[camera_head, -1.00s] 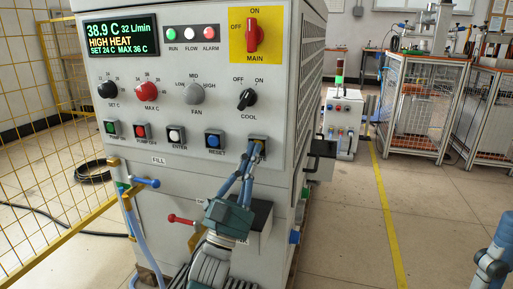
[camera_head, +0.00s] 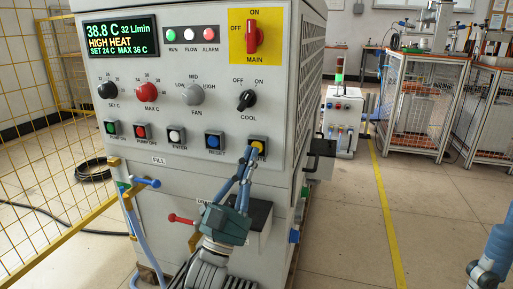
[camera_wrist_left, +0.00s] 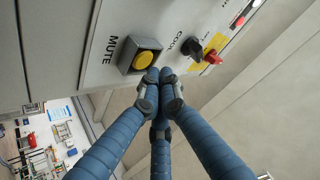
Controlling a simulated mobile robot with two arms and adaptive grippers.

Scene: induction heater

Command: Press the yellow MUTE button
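The yellow MUTE button (camera_head: 258,147) sits in a dark square housing at the right end of the lower button row on the grey cabinet. The left wrist view shows it (camera_wrist_left: 144,60) with its MUTE label. My left gripper (camera_head: 247,156) is in front of the panel, just below and left of the button in the head view. Its blue fingers (camera_wrist_left: 157,76) are shut together and hold nothing. Their tips are very close to the button's edge; I cannot tell whether they touch it. The button face is largely uncovered.
A blue RESET button (camera_head: 214,141) is left of MUTE, and the black COOL knob (camera_head: 247,100) is above. A red-handled valve (camera_head: 182,219) sticks out below. A yellow mesh fence (camera_head: 40,190) stands left. The floor (camera_head: 440,220) to the right is mostly clear.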

